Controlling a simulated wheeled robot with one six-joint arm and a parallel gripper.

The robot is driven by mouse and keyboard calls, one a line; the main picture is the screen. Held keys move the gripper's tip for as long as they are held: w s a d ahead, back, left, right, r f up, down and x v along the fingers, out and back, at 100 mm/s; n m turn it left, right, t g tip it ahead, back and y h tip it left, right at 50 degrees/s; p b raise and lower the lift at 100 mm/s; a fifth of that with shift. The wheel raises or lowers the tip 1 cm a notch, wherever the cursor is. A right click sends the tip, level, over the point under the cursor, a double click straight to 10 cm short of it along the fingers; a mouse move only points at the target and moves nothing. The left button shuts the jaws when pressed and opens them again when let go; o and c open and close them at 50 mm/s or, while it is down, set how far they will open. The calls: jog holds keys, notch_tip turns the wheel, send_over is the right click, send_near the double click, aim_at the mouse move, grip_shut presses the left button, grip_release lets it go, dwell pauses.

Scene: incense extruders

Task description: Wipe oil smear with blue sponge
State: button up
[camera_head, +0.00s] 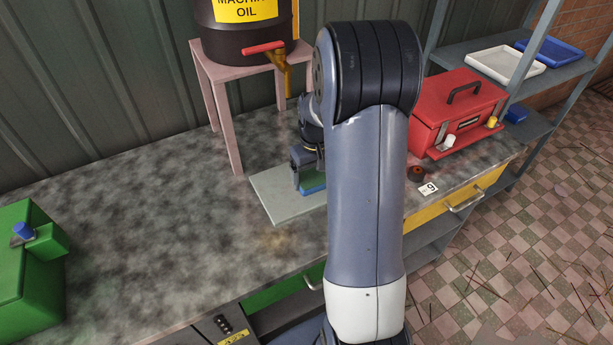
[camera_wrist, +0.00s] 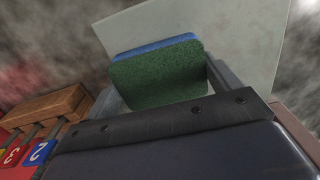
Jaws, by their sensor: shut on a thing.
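My gripper (camera_head: 309,181) is shut on the blue sponge (camera_head: 313,188), behind my arm in the head view. In the wrist view the sponge (camera_wrist: 160,74) shows a green face and a blue edge between the fingers of my gripper (camera_wrist: 165,85). The sponge is over a pale grey-green board (camera_head: 277,195) on the bench; I cannot tell whether it touches. A faint brownish smear (camera_head: 277,241) lies on the bench in front of the board. My arm hides part of the board and bench.
A machine oil drum (camera_head: 232,38) with a red-handled tap stands on a pink stand (camera_head: 228,125) behind the board. A green box (camera_head: 28,262) is at left, a red toolbox (camera_head: 460,108) at right. The bench top (camera_head: 150,215) is clear between the green box and the board.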

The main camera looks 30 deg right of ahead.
jog(key=shift+s+d+f, duration=0.2)
jog(key=shift+d+f, duration=0.05)
jog(key=shift+d, duration=0.1)
jog(key=shift+w+d+r+p, duration=0.1)
jog(key=shift+r+p, duration=0.35)
jog(key=shift+r, duration=0.1)
jog(key=shift+r+p, duration=1.8)
jog(key=shift+r, duration=0.75)
jog(key=shift+r+p, duration=1.2)
jog(key=shift+r, duration=0.35)
jog(key=shift+f, duration=0.1)
